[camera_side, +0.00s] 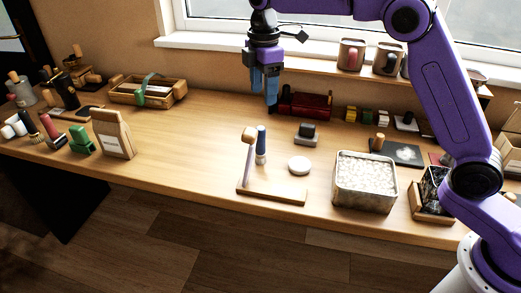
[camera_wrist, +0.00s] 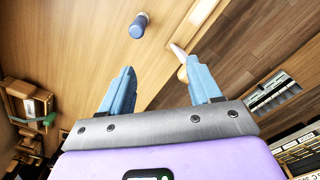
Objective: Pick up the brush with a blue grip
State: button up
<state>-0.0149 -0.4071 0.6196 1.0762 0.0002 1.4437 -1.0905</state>
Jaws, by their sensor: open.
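The brush with a blue grip (camera_side: 261,142) stands upright on the worktable, blue grip up and pale end down, right beside a wooden stand (camera_side: 270,194) with a knobbed post. In the wrist view the blue grip (camera_wrist: 138,28) shows near the top, beyond and between my fingertips. My gripper (camera_side: 264,100) is high over the table, behind and above the brush, pointing down. In the wrist view its two blue fingers (camera_wrist: 160,78) are spread with nothing between them.
A round white disc (camera_side: 299,166) and a dark grey block (camera_side: 306,133) lie right of the brush. A metal bin of pale pieces (camera_side: 364,205) stands further right. A red box (camera_side: 306,104) is behind, near my gripper.

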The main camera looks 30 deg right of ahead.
aim_at(261, 136)
jog(key=shift+n, duration=0.3)
jog(key=w+f, duration=0.1)
jog(key=f, duration=0.5)
jog(key=w+d+f, duration=0.1)
jog(key=w+f, duration=0.1)
jog(key=f, duration=0.4)
jog(key=w+d+f, duration=0.1)
jog(key=f, duration=0.5)
jog(key=shift+w, duration=0.15)
grip_shut()
